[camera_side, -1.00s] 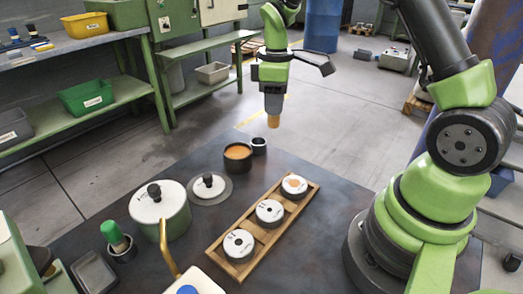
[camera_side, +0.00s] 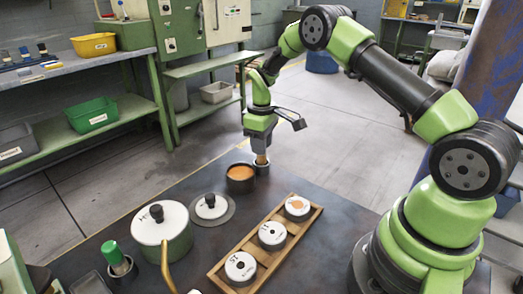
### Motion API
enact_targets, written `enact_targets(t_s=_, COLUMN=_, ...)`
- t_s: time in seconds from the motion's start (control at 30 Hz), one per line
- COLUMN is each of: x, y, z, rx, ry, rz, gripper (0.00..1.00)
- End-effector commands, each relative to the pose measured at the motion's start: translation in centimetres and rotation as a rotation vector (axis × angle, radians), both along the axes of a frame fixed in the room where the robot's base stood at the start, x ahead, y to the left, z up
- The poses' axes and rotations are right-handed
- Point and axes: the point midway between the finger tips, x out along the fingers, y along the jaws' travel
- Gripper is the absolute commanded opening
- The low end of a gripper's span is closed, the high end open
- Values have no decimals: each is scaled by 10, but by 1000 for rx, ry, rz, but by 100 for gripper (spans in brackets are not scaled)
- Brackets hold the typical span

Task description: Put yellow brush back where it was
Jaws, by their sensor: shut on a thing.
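My gripper (camera_side: 260,145) points down at the far edge of the dark table. It is shut on the yellow brush (camera_side: 261,158), of which only a short tan-yellow end shows below the jaws. The small dark cup (camera_side: 263,169) stands directly below the brush. The brush's lower end meets the cup's mouth in the picture; I cannot tell how deep it is inside. The rest of the brush is hidden by the gripper.
A dark bowl with orange contents (camera_side: 240,177) stands close left of the cup. A lidded pot (camera_side: 162,232), a round lid (camera_side: 211,208), a green-handled brush in a cup (camera_side: 117,262) and a wooden tray of white-topped discs (camera_side: 247,246) stand nearer.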

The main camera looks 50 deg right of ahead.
Motion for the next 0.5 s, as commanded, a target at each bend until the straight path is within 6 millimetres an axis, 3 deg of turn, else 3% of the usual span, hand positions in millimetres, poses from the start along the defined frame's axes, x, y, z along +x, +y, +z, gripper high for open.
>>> enact_targets(t_s=0.13, x=0, y=0, z=-19, rx=1, ry=0, rz=1, gripper=3)
enact_targets(t_s=0.5, x=0, y=0, z=-23, rx=0, ry=-1, rz=1, gripper=3)
